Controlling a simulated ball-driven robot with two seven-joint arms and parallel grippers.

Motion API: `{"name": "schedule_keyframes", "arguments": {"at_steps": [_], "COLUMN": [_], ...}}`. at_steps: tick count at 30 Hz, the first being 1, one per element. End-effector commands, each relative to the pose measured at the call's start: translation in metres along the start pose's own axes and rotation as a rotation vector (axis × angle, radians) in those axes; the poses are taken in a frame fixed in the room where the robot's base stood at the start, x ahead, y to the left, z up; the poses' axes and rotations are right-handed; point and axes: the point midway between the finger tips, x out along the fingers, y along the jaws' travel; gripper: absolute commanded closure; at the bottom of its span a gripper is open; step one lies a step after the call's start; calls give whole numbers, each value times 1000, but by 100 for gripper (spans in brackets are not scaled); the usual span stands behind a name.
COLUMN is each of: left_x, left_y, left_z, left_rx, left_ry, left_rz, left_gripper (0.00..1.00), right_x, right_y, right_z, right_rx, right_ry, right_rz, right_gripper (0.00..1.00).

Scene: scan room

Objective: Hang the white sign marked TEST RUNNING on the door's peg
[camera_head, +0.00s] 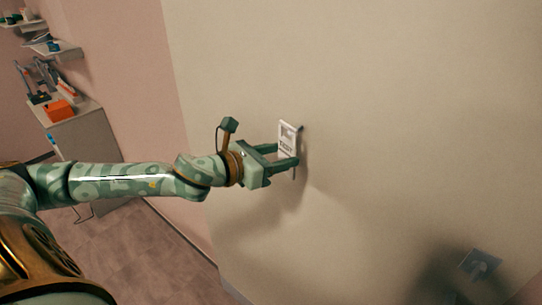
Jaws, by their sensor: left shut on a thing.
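A small white sign (287,132) with dark marks on it is at the middle of the head view, close to a large beige surface (400,110) that looks like the door. The marks are too small to read. My left gripper (284,156) is shut on the sign, with its fingers at the sign's lower part. A small dark bit shows at the sign's upper right edge; I cannot tell whether it is the peg or whether the sign touches it. My right gripper is not in view.
A grey plate with a handle (480,264) is on the beige surface at lower right. A cabinet (85,140) with an orange box (60,110) and tools stands at left, below wall shelves (55,50). The floor (150,255) at lower left looks clear.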

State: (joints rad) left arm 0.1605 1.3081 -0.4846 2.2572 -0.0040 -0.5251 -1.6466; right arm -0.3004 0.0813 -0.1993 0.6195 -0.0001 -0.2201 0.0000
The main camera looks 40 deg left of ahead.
Motion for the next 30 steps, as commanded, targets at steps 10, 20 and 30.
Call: {"name": "schedule_keyframes", "arguments": {"at_steps": [10,20,30], "left_x": [22,30,31], "left_y": [6,8,8], "left_z": [2,-3,-4], "left_rx": [-2,-1,0], "left_ry": [-2,0,0], "left_rz": [0,0,0], "left_gripper": [75,75,75], "right_x": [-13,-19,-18], "right_y": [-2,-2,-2], "right_z": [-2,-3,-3], "right_rx": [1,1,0], "right_ry": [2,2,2], "right_rz": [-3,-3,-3], "right_gripper": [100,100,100]}}
